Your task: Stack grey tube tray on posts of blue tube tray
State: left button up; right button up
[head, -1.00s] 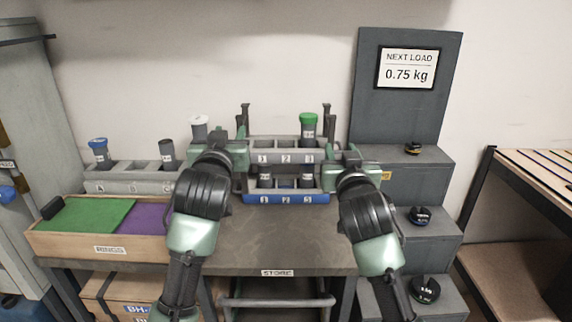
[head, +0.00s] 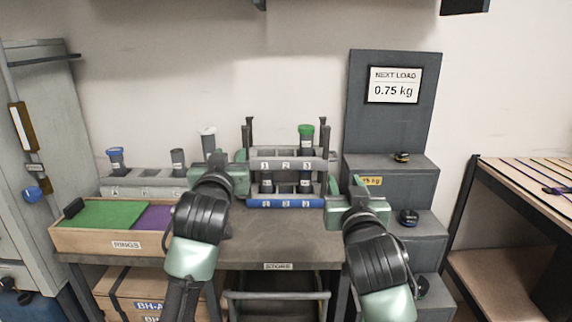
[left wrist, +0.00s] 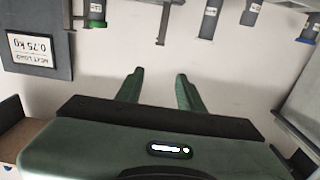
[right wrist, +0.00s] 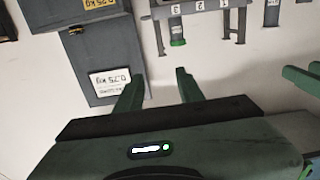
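The grey tube tray (head: 288,164), marked 1, 2, 3, sits level above the blue tube tray (head: 287,203) and appears to rest on its posts. A green-capped tube (head: 306,140) stands in its right slot. Dark tubes stand in the blue tray, partly hidden by the grey tray. My left gripper (head: 233,160) is open and empty just left of the grey tray. My right gripper (head: 346,188) is open and empty to the right of the stack, lower than the grey tray. The grey tray (right wrist: 198,8) also shows upside down in the right wrist view. Post contacts are too small to tell.
Another grey rack (head: 147,191) with blue-capped and dark tubes stands at left, behind a wooden tray (head: 85,240) with green and purple sections. Stepped dark blocks (head: 385,185) with weights stand at right. The bench front (head: 275,250) is clear.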

jog(key=s, duration=0.7)
jog(key=shift+w+r, duration=0.1)
